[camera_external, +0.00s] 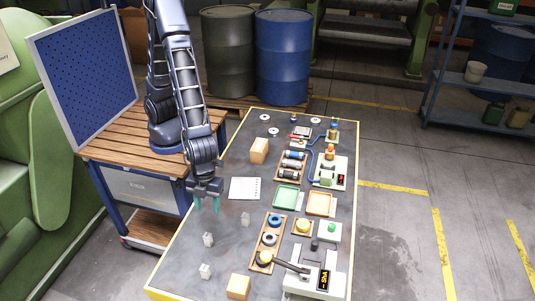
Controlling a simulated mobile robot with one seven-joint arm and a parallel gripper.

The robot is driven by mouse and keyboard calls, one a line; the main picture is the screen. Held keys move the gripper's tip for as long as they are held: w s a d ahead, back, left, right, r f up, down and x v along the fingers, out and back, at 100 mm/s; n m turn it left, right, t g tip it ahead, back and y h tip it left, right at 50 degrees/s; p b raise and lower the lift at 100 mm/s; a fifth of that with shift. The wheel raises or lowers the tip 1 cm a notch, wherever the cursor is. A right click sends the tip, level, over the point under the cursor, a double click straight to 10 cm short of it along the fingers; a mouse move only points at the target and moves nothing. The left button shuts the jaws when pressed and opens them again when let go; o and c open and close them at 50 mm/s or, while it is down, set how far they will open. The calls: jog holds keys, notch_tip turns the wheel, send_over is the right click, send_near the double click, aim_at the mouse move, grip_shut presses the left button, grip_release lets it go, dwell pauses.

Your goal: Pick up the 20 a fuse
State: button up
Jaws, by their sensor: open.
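My gripper (207,204) hangs over the left part of the grey table (190,262), with its teal fingertips pointing down, apart and empty. I cannot read any label, so I cannot tell which thing is the 20 A fuse. Three small pale grey blocks stand on the table near the gripper: one just below it in the picture (207,240), one to its lower right (245,219), and one nearer the front (205,271). Several dark and light cylinders (292,164) lie in a wooden holder further back, right of the gripper.
A white sheet (244,188) lies right of the gripper. Wooden blocks stand at the back (259,150) and front (238,286). A green tray (287,196), an orange tray (320,204), a ring board (268,243) and a lever device (318,281) fill the right side.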

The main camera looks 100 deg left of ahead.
aim_at(207, 233)
jog(key=shift+m, duration=0.3)
jog(key=f, duration=0.2)
jog(key=d+f, duration=0.1)
jog(key=f, duration=0.1)
jog(key=d+f, duration=0.1)
jog(key=f, duration=0.1)
jog(key=shift+s+d+f, duration=0.25)
jog(key=shift+s+f, duration=0.1)
jog(key=shift+w+d+f, duration=0.1)
jog(key=shift+d+f, duration=0.05)
jog(key=shift+f, duration=0.75)
jog(key=shift+w+d+f, duration=0.1)
jog(key=shift+d+f, duration=0.1)
jog(key=shift+f, duration=0.7)
jog(key=shift+d+f, duration=0.15)
jog(key=shift+f, duration=0.75)
grip_shut()
